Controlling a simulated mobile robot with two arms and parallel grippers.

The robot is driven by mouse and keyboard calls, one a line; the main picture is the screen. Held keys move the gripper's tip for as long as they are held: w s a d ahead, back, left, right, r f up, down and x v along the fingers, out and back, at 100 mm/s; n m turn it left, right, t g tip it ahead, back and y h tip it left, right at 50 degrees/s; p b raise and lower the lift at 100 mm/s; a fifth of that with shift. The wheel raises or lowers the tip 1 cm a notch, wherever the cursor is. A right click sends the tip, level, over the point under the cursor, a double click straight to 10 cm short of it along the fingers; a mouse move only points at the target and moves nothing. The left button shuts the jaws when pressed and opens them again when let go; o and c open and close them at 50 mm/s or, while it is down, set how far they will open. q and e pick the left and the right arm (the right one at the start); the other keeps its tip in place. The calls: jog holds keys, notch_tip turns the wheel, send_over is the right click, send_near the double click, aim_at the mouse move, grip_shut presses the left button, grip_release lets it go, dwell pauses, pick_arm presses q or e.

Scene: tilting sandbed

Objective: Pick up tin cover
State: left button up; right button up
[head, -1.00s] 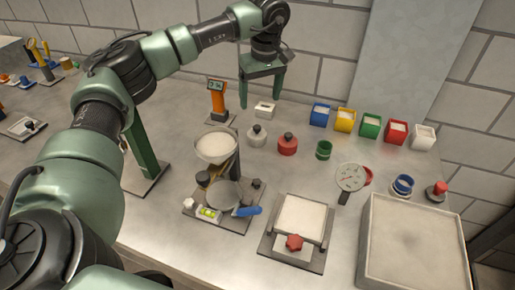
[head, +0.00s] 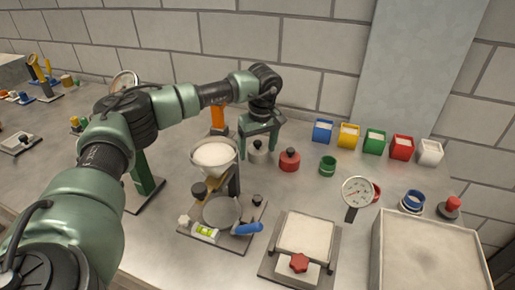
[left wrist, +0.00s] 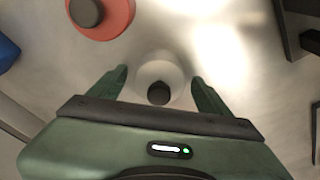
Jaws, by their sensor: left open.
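A pale tin cover (head: 257,156) with a dark knob stands on the bench, left of a red round piece with a dark knob (head: 289,160). My left gripper (head: 258,148) is open and pointed down, with its fingers on either side of the pale cover. In the left wrist view the cover (left wrist: 160,72) lies between the two fingertips of the left gripper (left wrist: 160,78), with a gap visible on each side. The fingers partly hide the cover in the head view. My right gripper is not in view.
An orange device (head: 218,116) stands just left of the gripper. A funnel stand with a white-filled bowl (head: 214,155) is in front. A green cup (head: 327,165) and a row of coloured bins (head: 374,142) lie to the right. A dial gauge (head: 357,192) stands nearer.

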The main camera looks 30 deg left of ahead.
pick_arm(q)
jog(key=shift+f, duration=0.2)
jog(key=c, duration=1.4)
jog(key=shift+o, duration=0.2)
jog(key=shift+r, duration=0.1)
